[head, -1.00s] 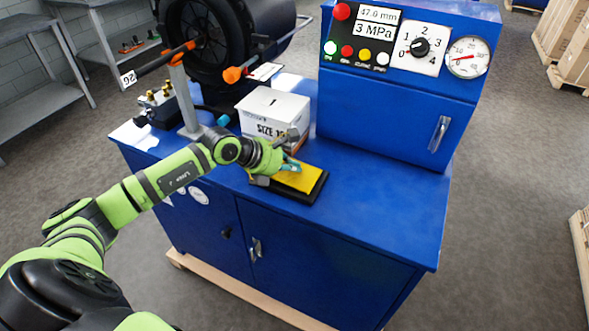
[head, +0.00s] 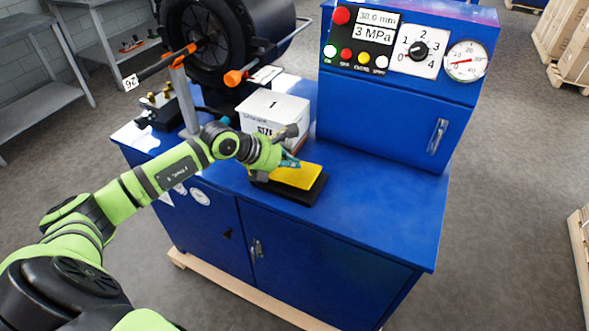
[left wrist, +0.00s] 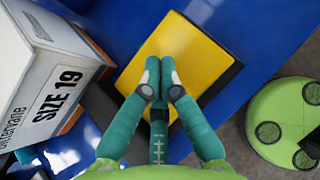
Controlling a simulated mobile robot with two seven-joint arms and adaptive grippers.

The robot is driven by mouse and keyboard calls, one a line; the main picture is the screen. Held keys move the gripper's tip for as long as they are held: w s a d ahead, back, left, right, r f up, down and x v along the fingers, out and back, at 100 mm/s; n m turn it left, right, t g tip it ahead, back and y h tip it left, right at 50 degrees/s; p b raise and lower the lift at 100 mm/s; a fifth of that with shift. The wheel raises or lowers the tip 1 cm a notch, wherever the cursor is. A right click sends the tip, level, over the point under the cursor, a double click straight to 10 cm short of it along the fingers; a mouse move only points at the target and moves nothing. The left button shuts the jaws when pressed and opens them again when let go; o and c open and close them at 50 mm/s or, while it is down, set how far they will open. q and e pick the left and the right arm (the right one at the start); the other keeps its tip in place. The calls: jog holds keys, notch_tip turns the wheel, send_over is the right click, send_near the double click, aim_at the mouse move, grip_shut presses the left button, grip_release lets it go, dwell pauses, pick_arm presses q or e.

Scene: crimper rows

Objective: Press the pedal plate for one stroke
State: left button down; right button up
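The pedal plate (head: 300,177) is yellow and sits on a black base on the blue cabinet top. It also shows in the left wrist view (left wrist: 195,65), in front of my fingers. My left gripper (head: 291,162) is at the plate's back left edge in the head view. In the left wrist view its teal fingers (left wrist: 160,66) are together, with nothing between them, and their tips overlap the yellow plate. I cannot tell whether they touch it. The display (head: 377,18) reads 38.0 mm above 3 MPa. My right gripper is out of view.
A white SIZE 19 box (left wrist: 52,85) stands close to the left of my gripper. Behind it are a black wheel (head: 205,45) and an orange-tipped rod. The control panel (head: 407,45) with dial and gauge (head: 466,61) rises at the back right. The cabinet top right of the plate is clear.

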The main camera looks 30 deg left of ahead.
aim_at(290, 172)
pick_arm(q)
jog(key=shift+r, duration=0.1)
jog(key=shift+a+r+p, duration=0.15)
jog(key=shift+r+p, duration=0.65)
jog(key=shift+r, duration=0.45)
jog(key=shift+a+r+p, duration=0.15)
jog(key=shift+r+p, duration=0.6)
jog(key=shift+r, duration=0.5)
